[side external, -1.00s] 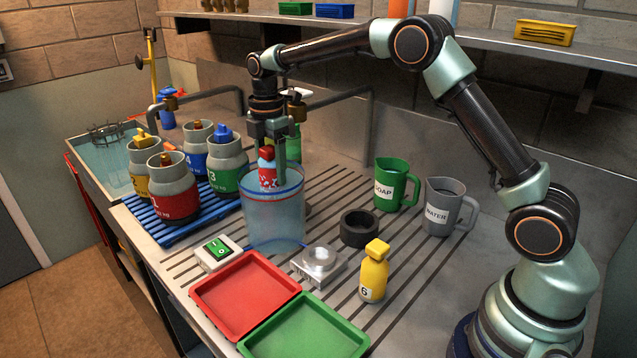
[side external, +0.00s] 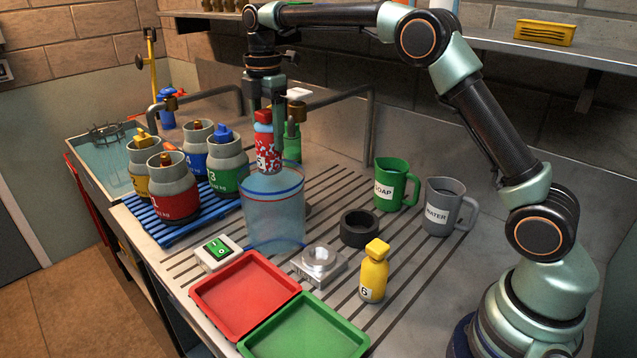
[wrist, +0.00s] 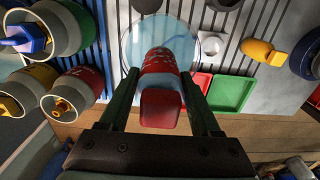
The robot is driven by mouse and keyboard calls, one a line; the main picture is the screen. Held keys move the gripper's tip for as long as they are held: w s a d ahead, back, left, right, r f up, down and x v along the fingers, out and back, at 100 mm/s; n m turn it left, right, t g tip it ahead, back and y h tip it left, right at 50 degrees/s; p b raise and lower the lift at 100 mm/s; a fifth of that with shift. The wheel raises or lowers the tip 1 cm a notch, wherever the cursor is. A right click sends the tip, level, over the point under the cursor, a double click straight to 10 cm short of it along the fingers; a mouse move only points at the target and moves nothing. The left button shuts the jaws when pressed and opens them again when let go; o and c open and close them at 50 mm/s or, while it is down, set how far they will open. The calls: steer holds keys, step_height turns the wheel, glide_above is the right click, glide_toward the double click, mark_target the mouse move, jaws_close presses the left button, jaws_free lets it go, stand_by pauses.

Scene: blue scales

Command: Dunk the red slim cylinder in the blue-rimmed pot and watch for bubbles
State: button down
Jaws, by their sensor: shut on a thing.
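The red slim cylinder (side external: 266,146) has a red cap, white speckles and a number label low on its side. My gripper (side external: 266,112) is shut on it near the top and holds it upright. In the wrist view the cylinder (wrist: 160,85) sits between the two fingers (wrist: 163,100). The blue-rimmed pot (side external: 274,217) is clear and tinted blue, with a red line just under its rim. The cylinder's lower end is at about the height of the pot's back rim, over its mouth. The pot's round mouth (wrist: 133,50) surrounds the cylinder in the wrist view.
Several valve-topped cylinders (side external: 174,190) stand on a blue slatted rack (side external: 188,222) at left. A red tray (side external: 245,297), green tray (side external: 305,330), yellow bottle (side external: 374,272), black ring (side external: 360,229) and SOAP and WATER jugs (side external: 397,184) (side external: 447,207) stand around. A green bottle (side external: 292,142) is behind the cylinder.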

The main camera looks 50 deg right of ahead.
mark_target(267, 110)
steer(key=shift+r, duration=1.9)
